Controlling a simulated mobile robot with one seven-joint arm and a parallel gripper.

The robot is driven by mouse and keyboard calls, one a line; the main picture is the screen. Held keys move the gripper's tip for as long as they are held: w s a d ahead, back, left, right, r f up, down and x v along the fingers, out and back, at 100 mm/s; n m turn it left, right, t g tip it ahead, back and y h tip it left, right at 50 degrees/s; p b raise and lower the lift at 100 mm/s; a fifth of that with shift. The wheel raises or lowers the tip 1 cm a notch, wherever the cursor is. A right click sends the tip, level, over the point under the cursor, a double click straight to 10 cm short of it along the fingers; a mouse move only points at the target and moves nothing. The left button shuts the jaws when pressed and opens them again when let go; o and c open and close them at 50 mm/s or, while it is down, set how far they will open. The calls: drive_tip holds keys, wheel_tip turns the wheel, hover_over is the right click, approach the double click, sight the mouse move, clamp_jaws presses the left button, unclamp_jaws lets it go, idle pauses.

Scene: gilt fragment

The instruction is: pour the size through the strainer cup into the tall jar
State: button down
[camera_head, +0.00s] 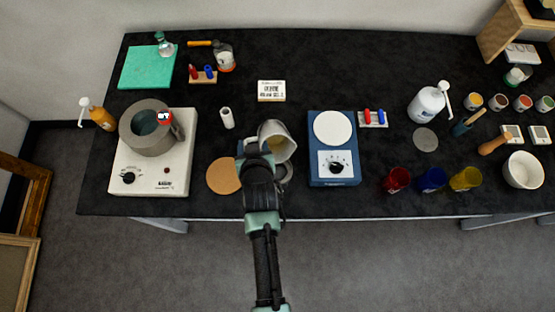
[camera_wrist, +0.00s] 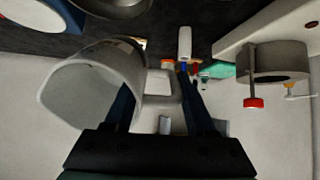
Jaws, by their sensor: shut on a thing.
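My gripper (camera_head: 259,152) is shut on the handle of a pale grey-white cup (camera_head: 283,131), above the front middle of the table. In the wrist view the cup (camera_wrist: 90,95) fills the left side, and its handle (camera_wrist: 160,82) lies between my fingers (camera_wrist: 165,98). The cup looks tilted, its mouth toward the lower right in the head view, with a tan patch showing inside. A grey metal round thing (camera_head: 287,172) is just below the cup, mostly hidden by it and my gripper. I cannot tell whether it is the strainer cup or the jar. No pouring stream is visible.
A hotplate (camera_head: 130,188) with a grey ring-shaped pot (camera_head: 150,150) stands left. A cork mat (camera_head: 222,176) and white cylinder (camera_head: 227,118) are near the cup. A blue stirrer (camera_head: 321,152) stands close right. Coloured cups, including a red one (camera_head: 396,180), line the right front.

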drive_tip(key=g+p, duration=0.1)
drive_tip(key=r+g+p, duration=0.1)
drive_tip(key=p, duration=0.1)
drive_tip(key=shift+w+a, duration=0.1)
drive_tip(key=shift+w, duration=0.1)
drive_tip(key=shift+h, duration=0.3)
drive_tip(key=shift+r+p, duration=0.1)
drive_tip(key=shift+p, duration=0.2)
idle(1.3)
drive_tip(key=shift+w+a+f+g, duration=0.1)
drive_tip(key=shift+w+f+g, duration=0.2)
drive_tip(key=shift+g, duration=0.25)
drive_tip(key=shift+w+a+f+g, duration=0.1)
drive_tip(key=shift+w+f+g, duration=0.05)
drive_tip(key=shift+w+g, duration=0.35)
drive_tip(key=w+f+g+b, duration=0.1)
drive_tip(key=f+g+b, duration=0.1)
drive_tip(key=f+b, duration=0.2)
drive_tip(key=w+f+g+h+b, duration=0.1)
drive_tip(key=f+b, duration=0.2)
drive_tip(key=b, duration=0.3)
drive_tip(key=w+f+g+b, duration=0.1)
drive_tip(key=f+g+b, duration=0.1)
drive_tip(key=f+b, duration=0.2)
drive_tip(key=shift+a+f+g+b, duration=0.25)
drive_tip(key=shift+f+g+b, duration=0.1)
drive_tip(key=shift+b, duration=0.45)
